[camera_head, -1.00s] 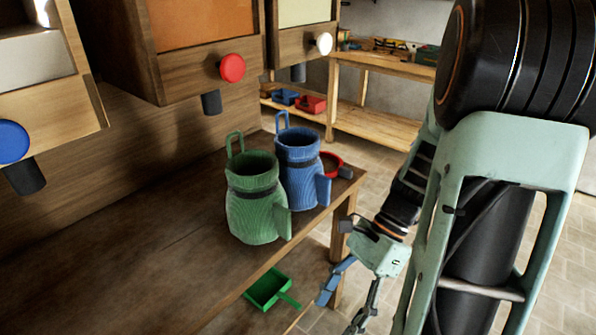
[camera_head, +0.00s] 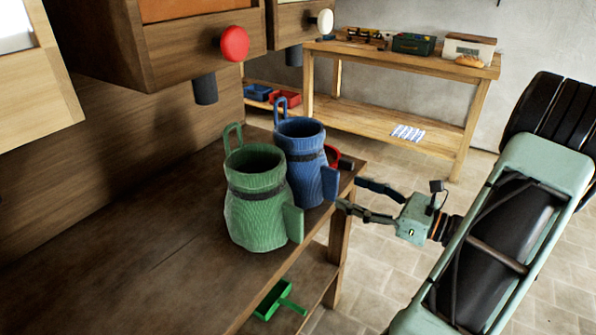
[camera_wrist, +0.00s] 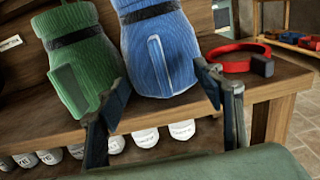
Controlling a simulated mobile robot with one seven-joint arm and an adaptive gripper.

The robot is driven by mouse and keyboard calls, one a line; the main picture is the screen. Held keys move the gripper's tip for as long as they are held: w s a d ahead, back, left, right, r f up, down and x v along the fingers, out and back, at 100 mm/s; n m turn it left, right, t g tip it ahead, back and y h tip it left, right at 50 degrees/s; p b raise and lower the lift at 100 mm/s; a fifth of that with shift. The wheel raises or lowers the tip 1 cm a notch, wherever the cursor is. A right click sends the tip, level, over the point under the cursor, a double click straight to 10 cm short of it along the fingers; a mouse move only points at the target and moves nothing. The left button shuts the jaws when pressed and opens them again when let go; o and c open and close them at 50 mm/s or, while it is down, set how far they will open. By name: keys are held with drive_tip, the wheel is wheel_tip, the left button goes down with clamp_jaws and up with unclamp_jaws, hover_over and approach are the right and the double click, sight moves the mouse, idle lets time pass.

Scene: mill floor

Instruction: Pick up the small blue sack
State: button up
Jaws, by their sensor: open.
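The small blue sack (camera_head: 306,165) stands upright on the wooden bench, with a dark band round its neck, a loop at the top and a flat tab low on its side. A green sack (camera_head: 257,205) of the same form stands close beside it, nearer the camera. My gripper (camera_head: 346,193) is open and empty, to the right of the blue sack at the bench's edge, with its fingers pointing at it. In the wrist view the blue sack (camera_wrist: 160,52) stands beyond and between the two fingers (camera_wrist: 160,95); whether they touch it I cannot tell.
A red ring-shaped thing with a dark handle (camera_wrist: 243,58) lies by the blue sack. A green scoop (camera_head: 277,300) is on the lower shelf, where several white round things (camera_wrist: 182,130) show. Dispensers with knobs (camera_head: 234,43) overhang the bench. A second table (camera_head: 410,55) stands behind.

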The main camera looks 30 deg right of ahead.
sight(338, 188)
drive_tip(key=x, duration=0.2)
drive_tip(key=b+x, duration=0.1)
drive_tip(key=x, duration=0.3)
drive_tip(key=shift+w+a+f, duration=0.15)
drive_tip(key=shift+w+f, duration=0.15)
drive_tip(key=shift+w+a, duration=0.2)
drive_tip(key=shift+w, duration=0.2)
drive_tip(key=shift+c, duration=0.4)
clamp_jaws()
